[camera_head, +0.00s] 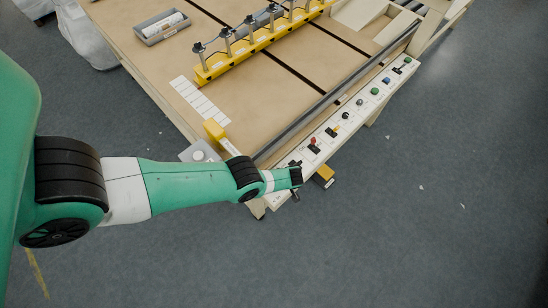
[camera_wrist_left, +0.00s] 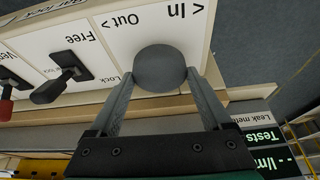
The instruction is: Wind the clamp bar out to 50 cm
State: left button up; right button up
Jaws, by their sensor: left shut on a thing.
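My left gripper (camera_head: 296,180) is at the near end of the control panel (camera_head: 345,116) on the table's front edge. In the left wrist view its two fingers are shut on a round grey knob (camera_wrist_left: 160,68), one on each side. The panel by the knob is printed "In" and "Out" with arrows; the print appears upside down. In the head view the arm hides this knob. A yellow bar (camera_head: 262,42) with several grey clamp-like posts lies across the table at the back. I cannot read its distance. My right gripper is not in view.
A black lever (camera_wrist_left: 60,78) marked "Free" and "Lock" stands beside the knob. A leak meter display (camera_wrist_left: 264,140) is close to the fingers. A long dark rail (camera_head: 340,91) runs along the table edge. A grey tray (camera_head: 160,28) holds a white roll.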

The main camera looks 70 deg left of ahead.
pick_arm(q)
jog(key=shift+n, duration=0.4)
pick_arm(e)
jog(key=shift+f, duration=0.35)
pick_arm(q)
jog(key=o, duration=1.2)
jog(key=shift+c, duration=0.2)
